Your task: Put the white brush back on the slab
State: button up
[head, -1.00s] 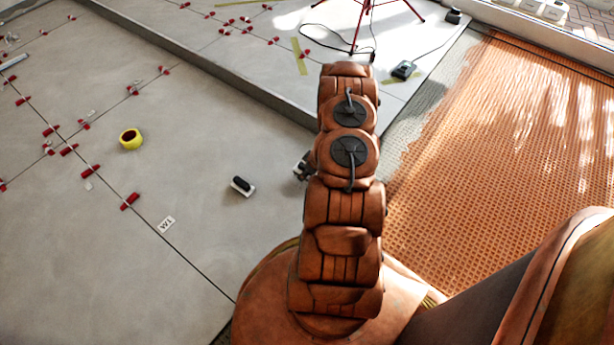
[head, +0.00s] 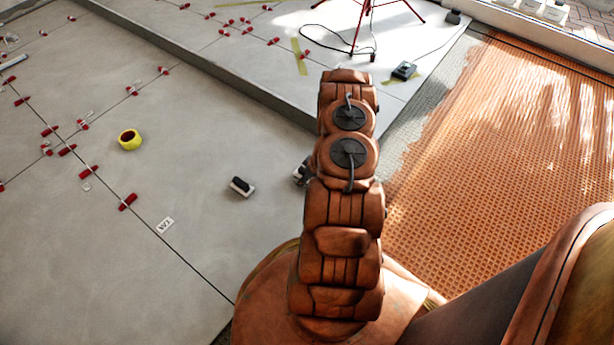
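A small white block with a black top (head: 242,187) lies on the large grey slab (head: 215,250), left of my arm. It may be the white brush, but it is too small to be sure. My arm stands upright in the middle of the view and hides most of what is behind it. A small dark and grey part, likely of my gripper (head: 301,173), shows at the arm's left edge, right of the white block and apart from it. Its fingers cannot be made out, nor whether they hold anything.
A yellow tape roll (head: 130,139) and several red levelling wedges (head: 128,202) lie on the slabs at left. A white label (head: 165,224) is near a joint. A raised step edge (head: 235,83) crosses behind. A red tripod (head: 362,25) stands beyond. Orange matting (head: 500,150) covers the right.

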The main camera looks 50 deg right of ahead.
jog(key=p+v, duration=0.4)
jog(key=v, duration=0.8)
jog(key=w+r+g+h, duration=0.3)
jog(key=r, duration=1.3)
jog(key=s+a+r+m+g+h, duration=0.1)
jog(key=s+a+r+g, duration=0.1)
jog(key=a+r, duration=0.75)
jog(key=s+a+r+g+y, duration=0.1)
jog(key=s+a+r+y, duration=0.1)
jog(key=s+a+r, duration=0.7)
jog(key=s+a+r+g+y, duration=0.1)
jog(key=s+a+r+g, duration=0.1)
jog(key=s+a+r, duration=0.7)
jog(key=s+a, duration=0.5)
jog(key=a, duration=0.5)
jog(key=shift+a+r+y, duration=0.2)
jog(key=shift+r+y, duration=0.05)
jog(key=shift+y, duration=0.15)
jog(key=shift+s+r, duration=0.1)
